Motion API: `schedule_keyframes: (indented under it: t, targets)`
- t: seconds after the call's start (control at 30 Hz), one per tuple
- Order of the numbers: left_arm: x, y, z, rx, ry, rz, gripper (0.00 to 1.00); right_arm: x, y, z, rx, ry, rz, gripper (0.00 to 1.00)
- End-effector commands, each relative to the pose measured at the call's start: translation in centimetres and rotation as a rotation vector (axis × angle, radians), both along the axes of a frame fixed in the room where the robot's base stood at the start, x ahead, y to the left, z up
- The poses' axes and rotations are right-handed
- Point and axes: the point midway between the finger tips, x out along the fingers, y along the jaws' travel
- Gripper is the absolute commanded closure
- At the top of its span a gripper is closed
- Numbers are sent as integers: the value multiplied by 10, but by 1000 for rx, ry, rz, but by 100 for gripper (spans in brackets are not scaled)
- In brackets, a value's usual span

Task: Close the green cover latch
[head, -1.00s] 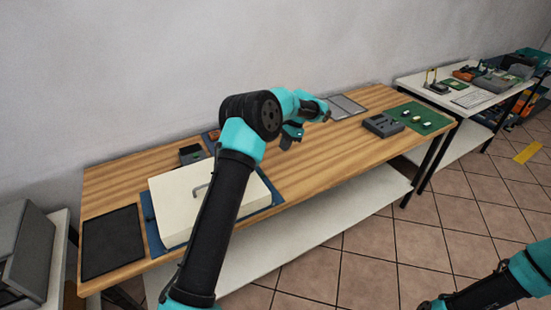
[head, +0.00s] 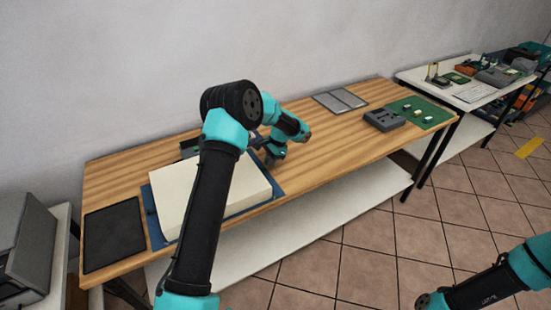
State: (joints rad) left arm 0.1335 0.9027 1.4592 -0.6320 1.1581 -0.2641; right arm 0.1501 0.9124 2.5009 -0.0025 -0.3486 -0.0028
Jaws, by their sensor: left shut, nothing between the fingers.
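A cream box-like cover (head: 180,185) sits on a blue mat or tray (head: 151,218) on the wooden table. My left arm crosses in front of it and hides much of its middle and right. My left gripper (head: 255,144) is shut and empty by the box's back right corner. I cannot tell whether it touches anything. No green latch can be made out; that area is partly hidden by my arm. My right gripper is out of view; only part of my right arm shows at the lower right.
A black mat (head: 113,238) lies at the left of the wooden table (head: 320,160). A grey panel (head: 340,100) lies at the back. A grey device (head: 383,121) stands beside a green mat (head: 432,113) at the right. The table's middle right is clear.

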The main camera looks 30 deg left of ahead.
Motion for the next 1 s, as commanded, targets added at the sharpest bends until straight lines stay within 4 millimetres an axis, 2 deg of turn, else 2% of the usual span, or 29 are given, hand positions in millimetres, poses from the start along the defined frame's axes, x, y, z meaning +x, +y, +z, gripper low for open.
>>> schedule_keyframes:
  t: [0.4,0.7,1.0]
  targets:
    - [-4,2,0,1,1,0,100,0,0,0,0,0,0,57]
    - [-20,12,0,1,1,0,100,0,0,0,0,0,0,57]
    - [-20,12,0,1,1,0,100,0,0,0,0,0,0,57]
